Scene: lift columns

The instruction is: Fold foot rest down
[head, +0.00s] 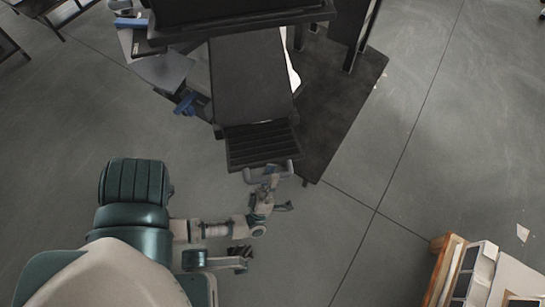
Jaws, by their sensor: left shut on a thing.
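The foot rest (262,145) is a dark ribbed panel at the lower end of a long dark padded seat or leg support (248,75). A grey curved handle (289,170) sits at its near edge. My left gripper (268,177) is at this handle, shut on it, with the arm coming in from the left below. The fingers are small and partly merge with the handle. Another part of my arms, with a dark end, shows lower down, and I cannot tell clearly whether it is my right gripper (240,256).
A dark mat or platform (340,105) lies right of the chair. Blue and grey parts (187,103) stick out at its left. A wooden-edged box with white panels (480,275) stands at the lower right. The grey floor (385,200) between is mostly clear.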

